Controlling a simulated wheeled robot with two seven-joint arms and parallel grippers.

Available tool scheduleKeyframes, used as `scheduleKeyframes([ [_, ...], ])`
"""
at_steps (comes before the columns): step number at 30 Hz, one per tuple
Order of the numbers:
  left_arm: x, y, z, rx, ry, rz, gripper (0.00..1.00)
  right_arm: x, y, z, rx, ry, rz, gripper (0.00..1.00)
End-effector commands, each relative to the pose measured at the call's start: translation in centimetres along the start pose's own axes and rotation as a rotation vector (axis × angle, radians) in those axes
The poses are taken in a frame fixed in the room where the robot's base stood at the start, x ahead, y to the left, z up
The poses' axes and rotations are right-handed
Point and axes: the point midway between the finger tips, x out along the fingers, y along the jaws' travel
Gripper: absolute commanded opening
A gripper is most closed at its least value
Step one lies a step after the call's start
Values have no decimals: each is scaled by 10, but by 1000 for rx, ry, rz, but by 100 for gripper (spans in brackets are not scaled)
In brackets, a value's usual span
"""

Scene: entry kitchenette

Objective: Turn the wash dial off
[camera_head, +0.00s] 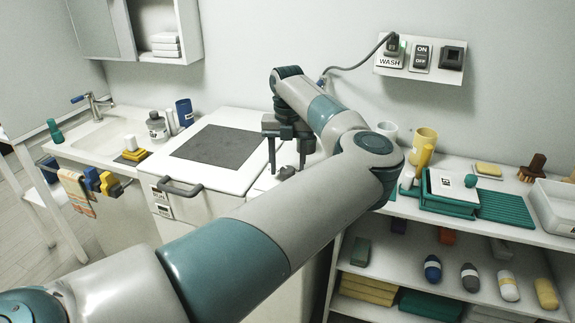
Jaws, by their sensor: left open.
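My left gripper (288,164) is open, its two fingers pointing down over the right end of the white counter unit (240,125). A small dark knob (286,173) shows just below and between the fingertips. It may be the wash dial; I cannot read a mark on it, which way it is turned, or whether the fingers touch it. A wall panel (425,75) carries a WASH label (389,63) under a plugged-in cord, and an ON/OFF switch (421,57). My right gripper is not in view.
My left arm crosses the middle and hides part of the counter. A dark grey mat (217,146) lies on the unit, with a handle (180,188) on its front. A sink (105,135) stands left.

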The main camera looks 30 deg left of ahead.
Motion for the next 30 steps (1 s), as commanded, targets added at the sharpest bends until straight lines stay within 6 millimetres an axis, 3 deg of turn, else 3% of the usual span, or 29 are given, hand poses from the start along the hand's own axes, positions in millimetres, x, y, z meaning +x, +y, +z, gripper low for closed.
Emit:
scheduleKeyframes([
  [11,-19,0,1,1,-2,-1,52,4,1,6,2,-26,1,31],
  [30,-140,0,1,1,-2,-1,52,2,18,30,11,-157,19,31],
])
